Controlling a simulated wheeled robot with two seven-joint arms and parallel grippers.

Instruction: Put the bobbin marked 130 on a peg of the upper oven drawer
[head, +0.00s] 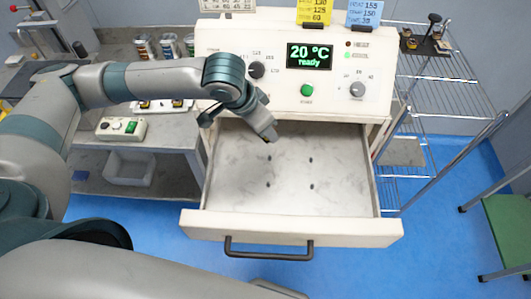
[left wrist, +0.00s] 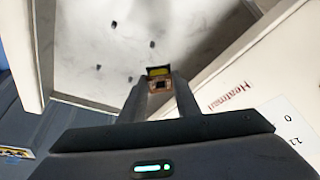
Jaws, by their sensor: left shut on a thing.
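The upper oven drawer (head: 290,228) is pulled open below the oven's control panel, with several small dark pegs (head: 310,187) on its pale floor. The drawer floor also shows in the left wrist view (left wrist: 185,40), with the pegs away from the gripper. My left gripper (head: 268,135) is over the rear part of the drawer. In the left wrist view its fingers (left wrist: 160,92) are shut on a small bobbin (left wrist: 158,82) with a yellow top and copper-brown winding. Its number is not readable. In the head view the gripper mostly hides the bobbin. My right gripper is not in view.
The oven panel (head: 280,85) stands right behind the drawer; its display (head: 310,57) reads 20 °C ready. A bench (head: 135,165) is at left, a wire rack (head: 440,120) at right and a green stool (head: 510,230) at far right. The drawer's front is clear.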

